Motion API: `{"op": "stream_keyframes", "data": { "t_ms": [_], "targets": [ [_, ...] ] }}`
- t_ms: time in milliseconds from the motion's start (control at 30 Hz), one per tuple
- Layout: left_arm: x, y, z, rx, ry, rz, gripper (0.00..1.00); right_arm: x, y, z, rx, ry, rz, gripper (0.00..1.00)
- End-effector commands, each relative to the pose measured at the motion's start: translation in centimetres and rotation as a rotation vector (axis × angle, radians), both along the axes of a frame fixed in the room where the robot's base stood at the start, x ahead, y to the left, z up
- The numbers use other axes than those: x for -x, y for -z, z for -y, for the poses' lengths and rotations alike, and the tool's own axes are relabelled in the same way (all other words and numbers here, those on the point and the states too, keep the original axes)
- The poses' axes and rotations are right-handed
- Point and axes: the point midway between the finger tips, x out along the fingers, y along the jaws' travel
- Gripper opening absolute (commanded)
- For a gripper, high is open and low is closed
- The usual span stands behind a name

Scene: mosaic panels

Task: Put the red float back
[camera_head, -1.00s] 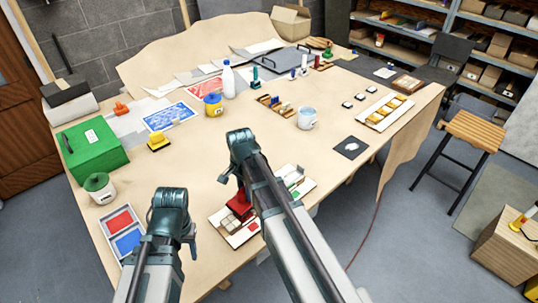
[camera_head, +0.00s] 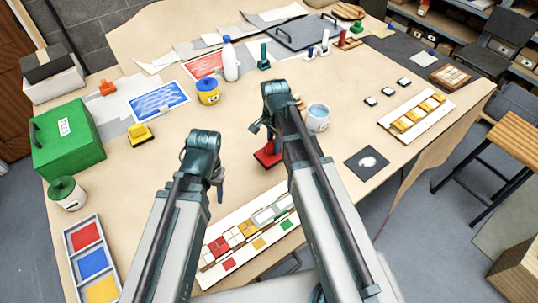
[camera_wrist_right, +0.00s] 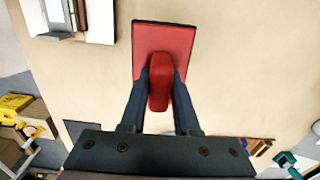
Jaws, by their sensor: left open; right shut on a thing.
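The red float (camera_head: 266,157) has a flat red plate with a dark edge and a raised red handle. My right gripper (camera_head: 270,139) is shut on its handle; in the right wrist view the two dark fingers stand either side of the handle (camera_wrist_right: 160,88). The float is over bare table, beyond the mosaic panel; I cannot tell how high. In the head view my arm hides part of it. My left gripper (camera_head: 217,183) is open and empty, left of the float.
The mosaic panel (camera_head: 214,256) with coloured tiles lies at the near edge. A blue mug (camera_head: 318,120) stands close right of my right gripper. The table's middle left is clear.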

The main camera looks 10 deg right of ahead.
Motion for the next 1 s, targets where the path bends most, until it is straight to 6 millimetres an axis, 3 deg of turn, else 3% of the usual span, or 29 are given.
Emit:
{"op": "stream_keyframes", "data": {
  "t_ms": [33, 133, 367, 567, 900, 1000],
  "targets": [
    [0.0, -1.4, 0.0, 0.0, 0.0, 0.0, 0.5, -0.1, -1.4, -0.9, 0.0, 0.003, 0.0, 0.0],
    [0.0, -2.9, 0.0, 0.0, 0.001, 0.0, 0.5, -0.4, -2.9, -2.6, 0.0, 0.018, 0.0, 0.0],
    [0.0, -3.8, 0.0, 0.0, 0.001, 0.0, 0.5, -0.5, -3.8, -4.5, 0.001, 0.041, 0.0, 0.0],
    [0.0, -2.7, 0.0, 0.0, 0.001, 0.0, 0.5, -0.5, -2.7, -4.4, 0.001, 0.042, 0.0, 0.0],
    [0.0, 2.3, 0.0, 0.0, -0.001, 0.0, 0.5, -0.5, 2.3, -4.4, 0.001, 0.042, 0.0, 0.0],
    [0.0, 2.9, 0.0, 0.0, -0.001, 0.0, 0.5, -0.4, 2.9, -4.4, 0.001, 0.042, 0.0, 0.0]
  ]
}}
